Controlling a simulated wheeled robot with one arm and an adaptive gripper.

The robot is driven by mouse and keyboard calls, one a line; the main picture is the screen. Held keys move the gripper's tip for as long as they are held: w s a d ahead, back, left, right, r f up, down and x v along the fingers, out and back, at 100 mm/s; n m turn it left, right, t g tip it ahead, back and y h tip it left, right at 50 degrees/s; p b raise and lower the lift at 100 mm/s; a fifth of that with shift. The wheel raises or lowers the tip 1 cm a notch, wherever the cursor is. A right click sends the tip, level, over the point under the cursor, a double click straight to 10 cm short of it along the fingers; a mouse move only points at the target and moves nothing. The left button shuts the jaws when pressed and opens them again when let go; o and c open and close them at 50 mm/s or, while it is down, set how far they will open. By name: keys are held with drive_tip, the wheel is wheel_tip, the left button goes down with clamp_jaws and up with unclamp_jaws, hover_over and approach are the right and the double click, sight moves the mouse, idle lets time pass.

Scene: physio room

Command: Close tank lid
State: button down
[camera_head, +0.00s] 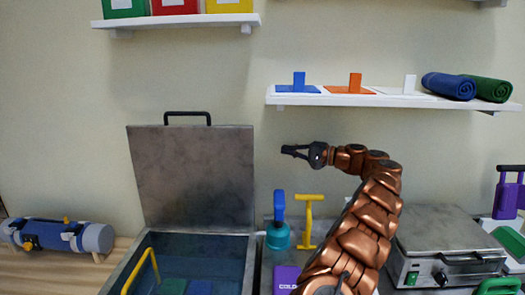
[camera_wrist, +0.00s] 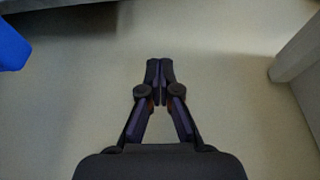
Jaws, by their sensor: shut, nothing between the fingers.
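The tank lid (camera_head: 192,178) is a grey metal plate standing upright, open, at the back of the tank, with a black handle (camera_head: 187,115) on its top edge. The tank (camera_head: 249,267) below it is open and holds blue contents with a yellow bar handle (camera_head: 141,270). My gripper (camera_head: 284,150) is to the right of the lid, near the height of its upper part, apart from it and pointing left. In the wrist view my gripper (camera_wrist: 160,64) shows its fingertips together with nothing between them.
A wall shelf (camera_head: 380,99) with coloured blocks and rolled towels is above my arm. A teal kettlebell-like item (camera_head: 278,235) and a yellow T-handle (camera_head: 309,220) stand right of the tank. A grey box appliance (camera_head: 445,235) is at right; a blue cylinder (camera_head: 57,236) lies at left.

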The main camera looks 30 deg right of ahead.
sight(260, 146)
drive_tip(key=p+x, duration=0.3)
drive_tip(key=x, duration=0.7)
drive_tip(key=shift+a+r, duration=0.1)
drive_tip(key=shift+a, duration=0.05)
drive_tip(key=shift+s+a, duration=0.1)
drive_tip(key=shift+s, duration=0.3)
drive_tip(key=shift+s+a+p, duration=0.3)
drive_tip(key=shift+s+a, duration=0.05)
drive_tip(key=shift+a, duration=0.05)
drive_tip(key=shift+s+a, duration=0.25)
drive_tip(key=shift+s, duration=0.3)
drive_tip(key=shift+s+a+p, duration=0.25)
drive_tip(key=shift+s+p, duration=0.05)
drive_tip(key=shift+s, duration=0.1)
